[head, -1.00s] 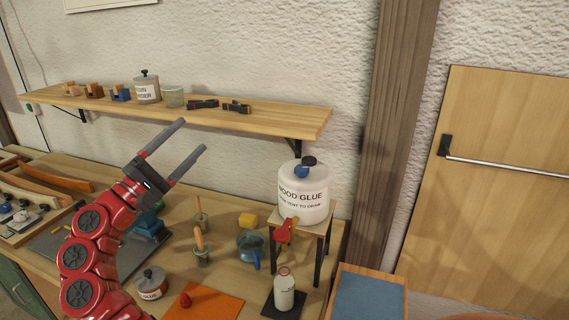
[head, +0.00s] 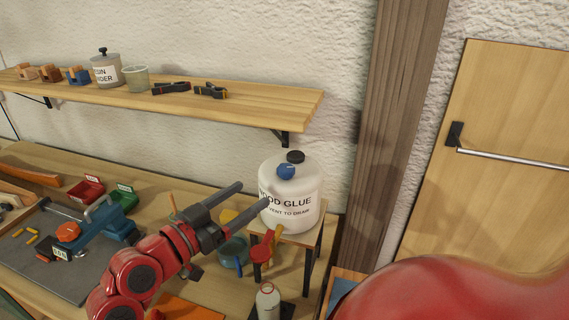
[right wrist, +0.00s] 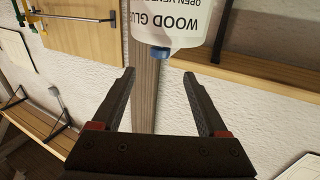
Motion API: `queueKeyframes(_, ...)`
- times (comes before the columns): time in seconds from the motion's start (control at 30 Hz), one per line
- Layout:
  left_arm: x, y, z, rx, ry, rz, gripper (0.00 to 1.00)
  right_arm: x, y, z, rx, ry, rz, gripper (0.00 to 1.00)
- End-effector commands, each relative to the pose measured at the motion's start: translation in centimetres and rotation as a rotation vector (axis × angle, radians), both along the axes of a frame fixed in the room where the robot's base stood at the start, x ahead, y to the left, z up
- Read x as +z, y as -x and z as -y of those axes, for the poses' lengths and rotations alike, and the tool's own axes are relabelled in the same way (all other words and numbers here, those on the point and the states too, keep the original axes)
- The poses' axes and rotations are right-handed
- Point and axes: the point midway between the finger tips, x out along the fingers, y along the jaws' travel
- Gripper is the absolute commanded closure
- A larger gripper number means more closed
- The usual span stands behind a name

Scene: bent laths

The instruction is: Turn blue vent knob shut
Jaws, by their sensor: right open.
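The blue vent knob (head: 286,171) sits on the upper front of the white wood glue jug (head: 305,190), below its black cap (head: 296,156). The jug stands upright on a small wooden stand (head: 313,228). My right gripper (head: 253,195) is open and empty, its fingers pointing at the jug from the lower left, apart from the knob. In the right wrist view the jug (right wrist: 185,14) appears upside down, with the blue knob (right wrist: 159,54) just beyond the gap between the fingertips (right wrist: 159,73). I cannot tell how far the knob is turned. My left gripper is not in view.
A red tap handle (head: 261,252) is at the jug's lower front. A white bottle (head: 267,301) stands below it. A shelf (head: 225,105) with jars and clamps runs above the bench on the left. A wooden post (head: 400,130) rises to the right of the jug.

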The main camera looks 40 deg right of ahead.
Motion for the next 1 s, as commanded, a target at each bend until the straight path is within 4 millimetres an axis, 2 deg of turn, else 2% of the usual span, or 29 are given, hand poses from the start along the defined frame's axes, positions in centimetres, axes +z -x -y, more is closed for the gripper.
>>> queueKeyframes(0.03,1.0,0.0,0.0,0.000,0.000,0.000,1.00,0.3,0.0,1.4,-0.007,-0.003,-0.003,0.23)
queueKeyframes(0.3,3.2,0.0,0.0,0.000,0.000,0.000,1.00,0.3,-0.4,7.6,-0.008,-0.005,-0.004,0.23)
queueKeyframes(0.5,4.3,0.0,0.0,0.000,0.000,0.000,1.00,0.2,-0.8,10.7,-0.005,-0.001,-0.005,0.23)
queueKeyframes(0.7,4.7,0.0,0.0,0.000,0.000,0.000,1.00,0.1,-1.0,12.1,-0.002,-0.001,-0.002,0.23)
queueKeyframes(1.0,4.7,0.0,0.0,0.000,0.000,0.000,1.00,0.0,-1.0,12.2,0.000,0.001,-0.002,0.23)
